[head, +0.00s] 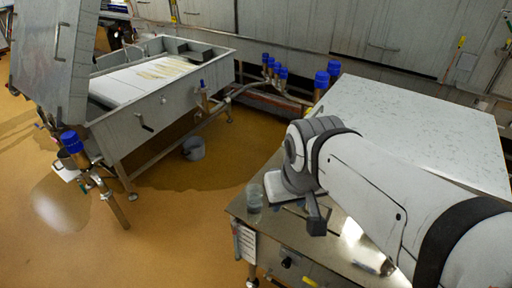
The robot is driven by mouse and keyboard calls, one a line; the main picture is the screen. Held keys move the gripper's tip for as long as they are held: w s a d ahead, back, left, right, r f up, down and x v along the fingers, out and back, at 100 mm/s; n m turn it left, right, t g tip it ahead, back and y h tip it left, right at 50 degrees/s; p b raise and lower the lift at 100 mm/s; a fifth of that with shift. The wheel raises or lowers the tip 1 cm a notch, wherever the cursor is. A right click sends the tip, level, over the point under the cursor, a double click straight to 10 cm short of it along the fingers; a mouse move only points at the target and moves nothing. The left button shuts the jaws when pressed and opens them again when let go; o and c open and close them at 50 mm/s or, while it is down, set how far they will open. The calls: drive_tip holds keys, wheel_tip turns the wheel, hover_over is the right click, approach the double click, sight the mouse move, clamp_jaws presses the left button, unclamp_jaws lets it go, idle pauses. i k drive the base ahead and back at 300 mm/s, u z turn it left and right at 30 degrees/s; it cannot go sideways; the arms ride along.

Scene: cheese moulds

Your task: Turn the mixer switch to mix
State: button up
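A small round black knob (287,262), which may be the mixer switch, sits on the front panel of the steel table (236,207) at the lower middle. Its markings are too small to read, so I cannot tell its setting. My gripper (316,226) hangs above the tabletop, up and to the right of the knob in the picture and apart from it. Only a dark part of the gripper shows below my wrist. I cannot see whether its fingers are open or shut.
A clear cup (254,198) stands at the table's left corner, near my wrist. A white sign (247,242) is on the table's left front. A steel vat (160,112) stands at back left. Open floor (185,240) lies left of the table.

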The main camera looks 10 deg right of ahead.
sight(286, 263)
drive_tip(key=z, duration=0.05)
drive_tip(key=k, duration=1.05)
drive_tip(key=u, duration=0.95)
drive_tip(key=i, duration=0.35)
drive_tip(key=z, duration=0.15)
